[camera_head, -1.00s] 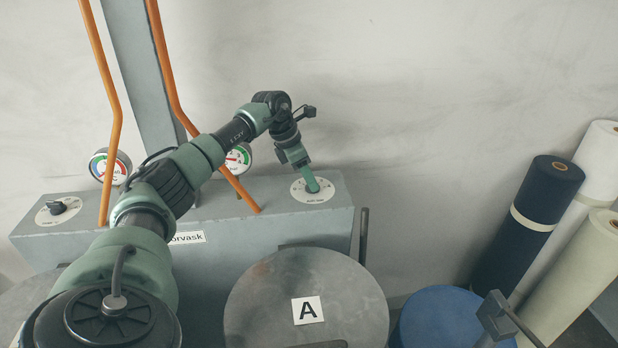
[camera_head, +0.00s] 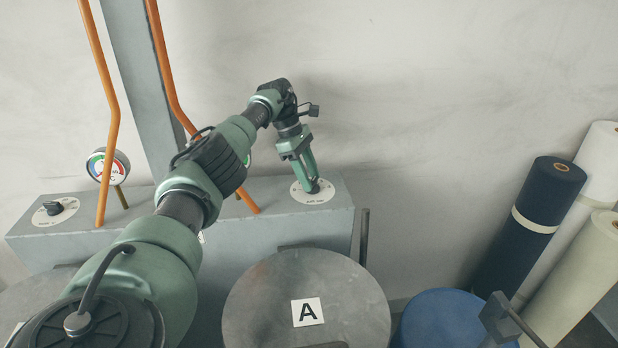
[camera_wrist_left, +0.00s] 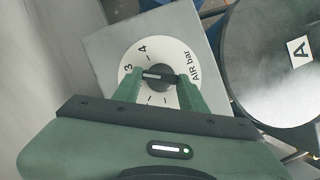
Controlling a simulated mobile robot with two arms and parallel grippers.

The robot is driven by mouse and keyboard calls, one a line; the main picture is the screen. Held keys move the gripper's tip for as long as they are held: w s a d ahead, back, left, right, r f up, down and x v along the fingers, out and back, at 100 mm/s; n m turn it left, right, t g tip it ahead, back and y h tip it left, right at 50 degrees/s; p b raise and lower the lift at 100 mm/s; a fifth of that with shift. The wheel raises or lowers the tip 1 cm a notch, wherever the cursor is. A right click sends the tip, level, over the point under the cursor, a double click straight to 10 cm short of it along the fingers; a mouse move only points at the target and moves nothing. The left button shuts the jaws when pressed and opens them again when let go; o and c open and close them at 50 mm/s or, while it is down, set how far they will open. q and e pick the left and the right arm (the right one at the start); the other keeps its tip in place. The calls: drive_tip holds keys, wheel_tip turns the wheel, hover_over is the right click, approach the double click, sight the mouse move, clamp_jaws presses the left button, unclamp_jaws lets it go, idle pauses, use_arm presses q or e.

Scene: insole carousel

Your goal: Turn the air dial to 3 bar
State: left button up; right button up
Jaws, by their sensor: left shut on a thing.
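The air dial (camera_wrist_left: 158,77) is a black knob with a light pointer line on a round white scale plate (camera_wrist_left: 170,50), marked "3", "4" and "AIR bar" in the left wrist view. The pointer line lies on the knob's left side, roughly toward the "3"; its exact reading is hard to tell. My left gripper (camera_wrist_left: 159,80) is shut on the knob, one green finger on each side. In the head view, my left gripper (camera_head: 311,183) reaches down onto the dial's plate (camera_head: 326,196), at the right end of the grey box. My right gripper is not in view.
A second dial (camera_head: 55,209) sits at the left end of the grey box (camera_head: 260,215). A gauge (camera_head: 108,167) stands behind, near orange bars (camera_head: 112,110). A grey disc marked A (camera_head: 260,300) is in front. Fabric rolls (camera_head: 535,215) stand at right.

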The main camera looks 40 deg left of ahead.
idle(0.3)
use_arm(q)
drive_tip(key=o, duration=1.4)
drive_tip(key=shift+r, duration=0.1)
